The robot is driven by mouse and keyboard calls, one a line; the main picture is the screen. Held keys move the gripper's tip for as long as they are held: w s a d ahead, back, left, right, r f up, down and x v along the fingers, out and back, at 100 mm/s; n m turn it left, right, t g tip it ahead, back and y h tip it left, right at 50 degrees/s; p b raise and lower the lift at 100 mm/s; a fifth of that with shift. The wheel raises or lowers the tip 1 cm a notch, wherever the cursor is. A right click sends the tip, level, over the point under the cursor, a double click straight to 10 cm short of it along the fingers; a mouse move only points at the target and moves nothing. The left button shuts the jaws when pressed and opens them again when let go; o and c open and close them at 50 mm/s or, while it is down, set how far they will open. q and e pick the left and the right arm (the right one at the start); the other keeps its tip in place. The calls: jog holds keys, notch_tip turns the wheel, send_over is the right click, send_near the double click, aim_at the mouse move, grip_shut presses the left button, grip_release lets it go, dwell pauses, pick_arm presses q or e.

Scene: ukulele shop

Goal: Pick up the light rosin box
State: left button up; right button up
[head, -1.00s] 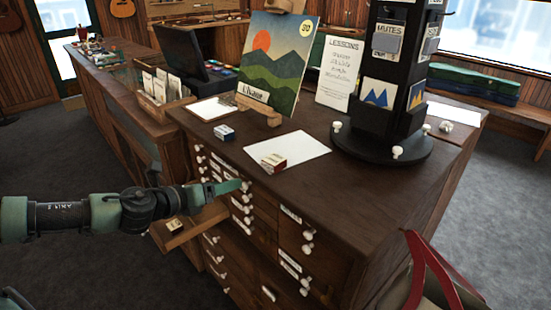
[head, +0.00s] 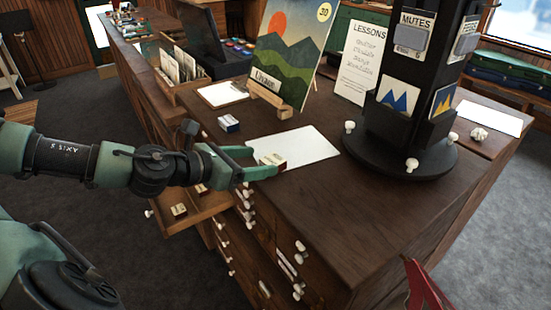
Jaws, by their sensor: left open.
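A small box with a cream top and red side (head: 273,160) sits on a white sheet (head: 310,148) on the wooden cabinet top. Its label is too small to read, so I cannot tell if it is the light rosin box. My left gripper (head: 262,161) is open at this box, one finger behind its left side and one in front. I cannot tell whether they touch it; the near finger hides part of it. A blue-and-white box (head: 229,123) stands farther back. A small pale box (head: 179,210) lies in an open drawer (head: 207,207).
A black display tower (head: 401,155) on a round base stands to the right. The front right of the cabinet top (head: 345,215) is clear.

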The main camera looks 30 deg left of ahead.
aim_at(271, 160)
pick_arm(q)
jog(key=shift+w, duration=0.15)
jog(key=shift+w+d+f, duration=0.1)
jog(key=shift+w+d, duration=0.05)
jog(key=shift+w, duration=0.05)
jog(key=p+x, duration=0.3)
jog(key=p, duration=0.1)
jog(key=shift+w, duration=0.25)
jog(key=shift+w+d+f+p, duration=0.1)
jog(key=shift+w+f+p, duration=0.05)
jog(key=shift+w+p, duration=0.15)
jog(key=shift+w+d+f, duration=0.15)
jog(key=shift+w+f, duration=0.1)
jog(key=shift+f, duration=0.15)
pick_arm(e)
jog(key=r, duration=0.5)
jog(key=shift+a, duration=0.3)
pick_arm(q)
jog(key=shift+c, duration=0.3)
pick_arm(e)
jog(key=shift+s, duration=0.1)
pick_arm(q)
jog(key=c, duration=1.4)
pick_arm(e)
jog(key=shift+s, duration=0.1)
